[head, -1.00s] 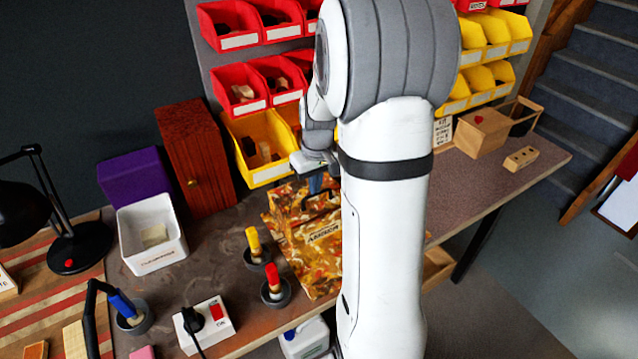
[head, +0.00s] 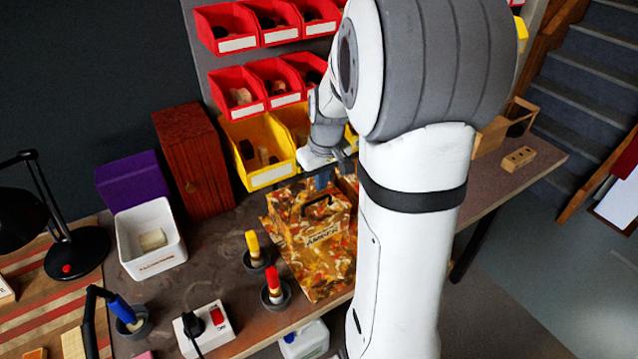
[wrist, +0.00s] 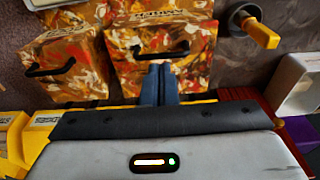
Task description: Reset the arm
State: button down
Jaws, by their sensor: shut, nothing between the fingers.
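My arm stands large on the right of the head view and hides part of the bench. My gripper (head: 321,180) is small there, above the far end of a box with an orange, red and brown pattern (head: 312,245). In the wrist view my gripper (wrist: 158,66) has its blue fingers together with nothing between them. They point toward the black handle (wrist: 148,52) of the patterned box; I cannot tell whether they touch it. A second patterned box with a black handle (wrist: 50,68) is beside it.
Red bins (head: 285,82) and yellow bins (head: 258,150) hang behind the bench. A white tub (head: 150,262), purple box (head: 130,185), brown cabinet (head: 193,160) and black lamp (head: 80,253) stand left. Yellow-handled (head: 254,246) and red-handled (head: 273,283) tools stand in round holders nearer the front.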

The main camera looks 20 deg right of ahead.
notch_tip(320, 180, up, 9)
jog(key=s, duration=0.1)
jog(key=shift+s+f, duration=0.15)
jog(key=shift+s, duration=0.25)
jog(key=s+a+f, duration=0.1)
jog(key=s+a, duration=0.4)
jog(key=s, duration=0.3)
jog(key=s+a+f+m+t, duration=0.1)
jog(key=s+a, duration=0.5)
jog(key=s, duration=0.1)
jog(key=shift+s+a+f, duration=0.15)
jog(key=shift+s+f, duration=0.1)
jog(key=shift+s, duration=0.15)
